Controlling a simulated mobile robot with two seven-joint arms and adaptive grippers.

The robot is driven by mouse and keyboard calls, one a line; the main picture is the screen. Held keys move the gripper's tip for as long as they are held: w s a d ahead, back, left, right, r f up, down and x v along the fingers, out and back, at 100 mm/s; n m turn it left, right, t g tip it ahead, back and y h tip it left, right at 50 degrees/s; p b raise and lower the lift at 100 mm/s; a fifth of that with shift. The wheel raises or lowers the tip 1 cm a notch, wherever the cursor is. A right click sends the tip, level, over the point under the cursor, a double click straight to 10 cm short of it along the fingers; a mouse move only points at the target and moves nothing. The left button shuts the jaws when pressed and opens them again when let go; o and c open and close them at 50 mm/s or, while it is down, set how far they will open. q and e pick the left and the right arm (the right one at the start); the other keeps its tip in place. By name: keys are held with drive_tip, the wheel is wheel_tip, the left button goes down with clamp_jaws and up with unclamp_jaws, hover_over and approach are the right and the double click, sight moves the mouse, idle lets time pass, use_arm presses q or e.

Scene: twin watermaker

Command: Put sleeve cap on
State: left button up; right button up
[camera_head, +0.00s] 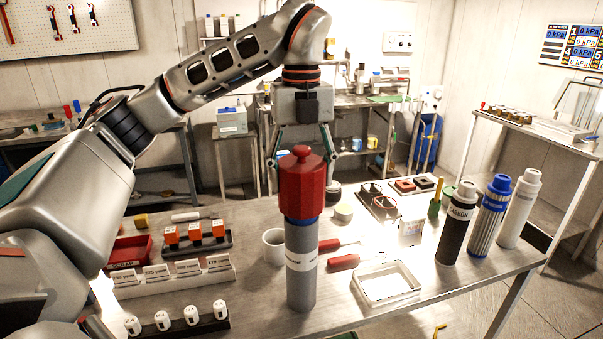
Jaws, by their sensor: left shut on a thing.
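A red sleeve cap (303,184) with a knob on top is upright at the top of a grey cylinder (301,270). The cylinder stands upright on the table (400,318) and has a white label and a blue band just below the cap. The cap's lower edge meets the blue band; I cannot tell whether it is fully seated. My left gripper (302,159) points down from above, with its fingers on both sides of the cap, shut on it. The fingertips are partly hidden by the cap. My right gripper is not in view.
Black, blue and white filter cylinders (487,218) stand at the right.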

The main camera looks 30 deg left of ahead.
sight(302, 148)
use_arm(q)
drive_tip(key=shift+p, duration=0.75)
idle(0.8)
drive_tip(key=shift+f+b, duration=1.05)
drive_tip(key=shift+f, duration=1.05)
drive_tip(key=o, duration=1.2)
drive_tip(key=shift+c, duration=0.2)
drive_tip(key=shift+r, duration=0.1)
wheel_tip(302, 148, up, 12)
drive_tip(key=shift+f, duration=0.1)
